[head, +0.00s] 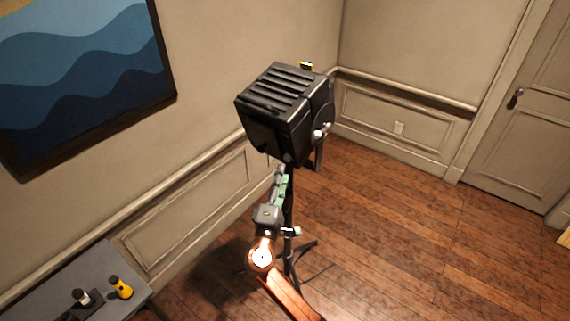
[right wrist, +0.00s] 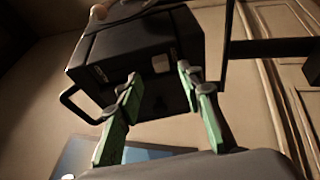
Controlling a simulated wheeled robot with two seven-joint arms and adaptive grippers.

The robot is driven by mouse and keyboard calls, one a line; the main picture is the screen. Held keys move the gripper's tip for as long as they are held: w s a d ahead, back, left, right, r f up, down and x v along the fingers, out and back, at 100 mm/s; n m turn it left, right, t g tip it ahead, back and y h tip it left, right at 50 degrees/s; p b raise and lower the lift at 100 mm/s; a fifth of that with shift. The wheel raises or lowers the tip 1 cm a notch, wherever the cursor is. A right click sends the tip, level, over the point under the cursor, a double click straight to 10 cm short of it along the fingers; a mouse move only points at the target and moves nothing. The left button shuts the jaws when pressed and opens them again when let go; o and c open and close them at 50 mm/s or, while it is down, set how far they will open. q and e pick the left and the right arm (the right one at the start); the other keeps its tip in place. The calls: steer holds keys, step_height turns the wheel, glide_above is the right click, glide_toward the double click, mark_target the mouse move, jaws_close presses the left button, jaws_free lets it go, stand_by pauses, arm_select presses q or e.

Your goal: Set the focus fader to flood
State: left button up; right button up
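A black studio lamp (head: 285,110) with a ribbed top stands on a dark stand in the middle of the head view. Its housing (right wrist: 135,45) fills the upper middle of the right wrist view. A small pale block (right wrist: 161,63), perhaps the fader knob, and a small white patch (right wrist: 100,73) show on its face. No flood marking is readable. My right gripper (head: 282,177) is just below the lamp. In the right wrist view its green fingers (right wrist: 159,80) are apart with nothing between them, below the pale block. Contact with the lamp cannot be told. My left gripper is out of view.
The stand's legs (head: 291,270) spread on the wooden floor below my right arm. A wall is close behind the lamp. The floor to the right is clear.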

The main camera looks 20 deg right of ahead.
mark_target(286, 160)
steer(key=x, duration=0.5)
steer(key=shift+p, duration=0.4)
steer(key=shift+c, duration=0.7)
steer(key=shift+f, duration=0.1)
jaws_close()
